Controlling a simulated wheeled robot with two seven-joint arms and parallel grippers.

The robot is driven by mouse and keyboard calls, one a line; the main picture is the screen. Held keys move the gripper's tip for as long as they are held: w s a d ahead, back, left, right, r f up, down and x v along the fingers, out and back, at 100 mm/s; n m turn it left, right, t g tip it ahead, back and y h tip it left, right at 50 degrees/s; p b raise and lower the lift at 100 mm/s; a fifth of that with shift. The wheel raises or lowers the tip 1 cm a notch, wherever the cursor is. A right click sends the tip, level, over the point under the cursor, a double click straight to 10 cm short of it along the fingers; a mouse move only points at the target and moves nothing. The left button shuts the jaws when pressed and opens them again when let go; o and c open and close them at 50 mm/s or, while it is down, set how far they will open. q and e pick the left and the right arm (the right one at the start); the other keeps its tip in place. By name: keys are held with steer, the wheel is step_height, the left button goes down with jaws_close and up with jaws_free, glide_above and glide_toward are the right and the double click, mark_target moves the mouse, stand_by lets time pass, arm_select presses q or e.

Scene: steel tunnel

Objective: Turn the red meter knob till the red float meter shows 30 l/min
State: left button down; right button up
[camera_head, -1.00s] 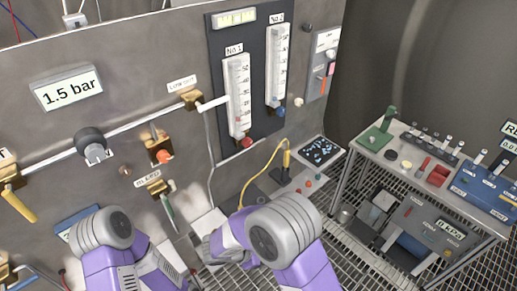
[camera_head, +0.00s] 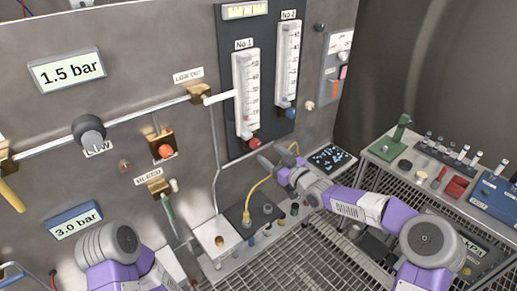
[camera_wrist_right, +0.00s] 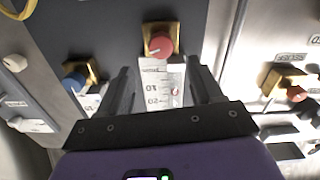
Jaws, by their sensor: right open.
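The red meter knob (camera_head: 255,142) sits on a brass block at the foot of the No 1 float meter (camera_head: 247,90), low on the dark panel. In the right wrist view the red knob (camera_wrist_right: 162,47) shows just beyond and between the fingertips, apart from them. There the meter scale appears upside down, with a small red float (camera_wrist_right: 174,92) between the 10 and 20 marks. My right gripper (camera_head: 278,155) is open and empty, just below and right of the knob. My left arm shows at lower left; its gripper is not in view.
The No 2 meter (camera_head: 287,65) with its blue knob (camera_head: 291,113) stands close to the right. An orange-red knob (camera_head: 165,151) is on the wall to the left. A bench (camera_head: 400,170) with instruments stands at right.

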mark_target(257, 145)
steer(key=shift+p+x, duration=0.3)
steer(key=shift+x, duration=3.25)
steer(key=shift+f, duration=0.1)
steer(key=shift+c, duration=0.3)
steer(key=c, duration=1)
